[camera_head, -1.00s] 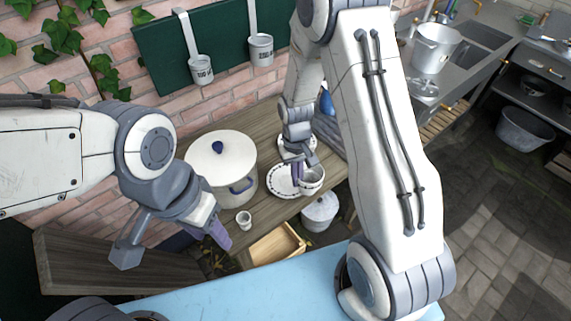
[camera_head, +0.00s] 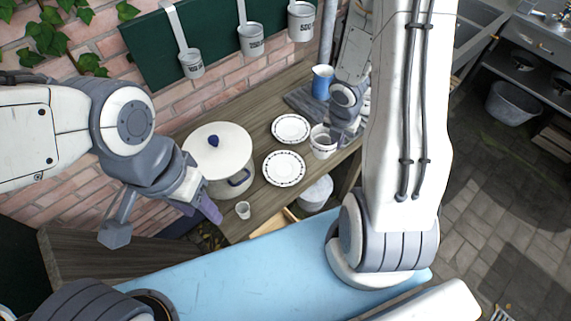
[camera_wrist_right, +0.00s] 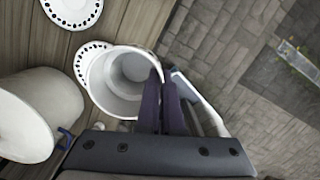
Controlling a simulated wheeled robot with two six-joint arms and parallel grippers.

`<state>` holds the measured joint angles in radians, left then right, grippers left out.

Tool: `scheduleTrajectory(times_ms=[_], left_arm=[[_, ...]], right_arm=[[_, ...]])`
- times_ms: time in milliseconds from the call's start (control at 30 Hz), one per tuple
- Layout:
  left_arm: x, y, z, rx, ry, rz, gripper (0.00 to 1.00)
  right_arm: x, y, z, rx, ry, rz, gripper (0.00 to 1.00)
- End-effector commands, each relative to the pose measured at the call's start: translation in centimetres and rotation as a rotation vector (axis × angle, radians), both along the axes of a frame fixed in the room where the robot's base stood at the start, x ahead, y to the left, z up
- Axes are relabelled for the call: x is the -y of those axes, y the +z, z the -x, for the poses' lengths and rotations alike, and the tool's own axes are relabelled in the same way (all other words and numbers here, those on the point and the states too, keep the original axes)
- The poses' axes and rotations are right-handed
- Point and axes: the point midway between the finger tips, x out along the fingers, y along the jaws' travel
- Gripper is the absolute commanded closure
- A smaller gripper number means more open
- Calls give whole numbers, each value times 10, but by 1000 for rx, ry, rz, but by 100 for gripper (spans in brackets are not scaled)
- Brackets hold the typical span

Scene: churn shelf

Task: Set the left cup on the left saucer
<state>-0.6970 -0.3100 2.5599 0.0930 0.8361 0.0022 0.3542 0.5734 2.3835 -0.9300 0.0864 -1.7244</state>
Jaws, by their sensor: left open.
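A white cup (camera_head: 323,146) is at the right of the near saucer, by the table's front edge. In the right wrist view this cup (camera_wrist_right: 125,82) is large and close. My right gripper (camera_wrist_right: 162,105) has its fingers close together at the cup's rim, pinching its wall. The near, left saucer (camera_head: 284,168) lies flat and empty, and its rim also shows partly behind the cup in the wrist view (camera_wrist_right: 92,58). The far saucer (camera_head: 290,128) is empty too.
A lidded white pot (camera_head: 217,160) stands left of the saucers. A blue jug (camera_head: 322,82) stands at the back right. Several mugs (camera_head: 251,40) hang on the green board above. The wooden table (camera_head: 255,112) is bare behind the pot and saucers.

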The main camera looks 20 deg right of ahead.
Motion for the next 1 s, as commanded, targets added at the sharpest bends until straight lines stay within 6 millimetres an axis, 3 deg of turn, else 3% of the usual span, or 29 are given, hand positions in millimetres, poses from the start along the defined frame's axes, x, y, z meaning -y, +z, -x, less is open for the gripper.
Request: scheduleTrajectory(times_ms=[233,500,767,1000], left_arm=[[0,-30,0,0,0,0,50],[0,-44,0,0,-1,0,50],[0,-51,0,0,-1,0,50],[0,-79,0,0,-3,0,50]], right_arm=[[-43,-34,-21,-1,30,1,100],[-93,-63,-45,-3,25,1,100],[-105,-75,-51,-1,19,1,100],[-104,-109,-51,-1,18,1,100]])
